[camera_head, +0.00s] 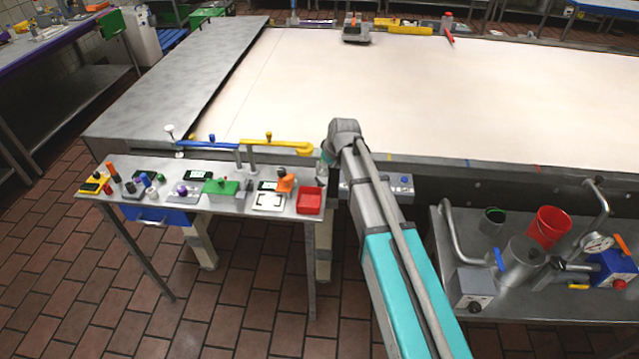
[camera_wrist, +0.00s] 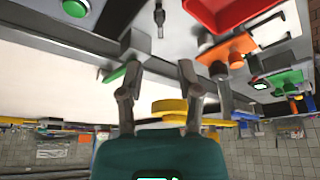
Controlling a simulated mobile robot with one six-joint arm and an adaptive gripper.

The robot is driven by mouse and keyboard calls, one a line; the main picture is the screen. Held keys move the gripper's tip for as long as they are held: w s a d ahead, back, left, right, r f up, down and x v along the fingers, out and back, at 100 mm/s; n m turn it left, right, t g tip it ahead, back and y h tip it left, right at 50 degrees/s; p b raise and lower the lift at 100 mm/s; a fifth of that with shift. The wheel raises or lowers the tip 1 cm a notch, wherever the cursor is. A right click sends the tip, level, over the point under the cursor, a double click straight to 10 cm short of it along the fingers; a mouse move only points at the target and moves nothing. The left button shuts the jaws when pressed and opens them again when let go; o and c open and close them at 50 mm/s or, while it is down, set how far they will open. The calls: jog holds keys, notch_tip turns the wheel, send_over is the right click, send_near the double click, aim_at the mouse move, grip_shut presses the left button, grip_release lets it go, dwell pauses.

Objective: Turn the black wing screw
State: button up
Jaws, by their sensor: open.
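My gripper (camera_wrist: 160,68) is open in the wrist view, its two grey fingers apart with nothing between them. A small dark stem-like part (camera_wrist: 158,15), possibly the black wing screw, stands beyond the fingertips against a pale grey surface. I cannot make out its wings. A dark knob also shows by the orange block (camera_wrist: 228,50), right of the fingers. In the head view, my arm hides most of the gripper. The orange block (camera_head: 286,182) there has a dark knob on top. I cannot tell for sure which part is the black wing screw.
A red tray (camera_head: 310,201) sits at the small table's right end. A green block (camera_head: 221,187) and several small parts lie left of it. Yellow and blue rails (camera_head: 276,146) run along the large pale table's edge. A red bucket (camera_head: 548,227) stands on the right bench.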

aim_at(319, 180)
jog(key=shift+b+x, duration=3.85)
jog(key=shift+x, duration=0.6)
jog(key=shift+c, duration=0.3)
grip_shut()
jog(key=shift+a, duration=0.15)
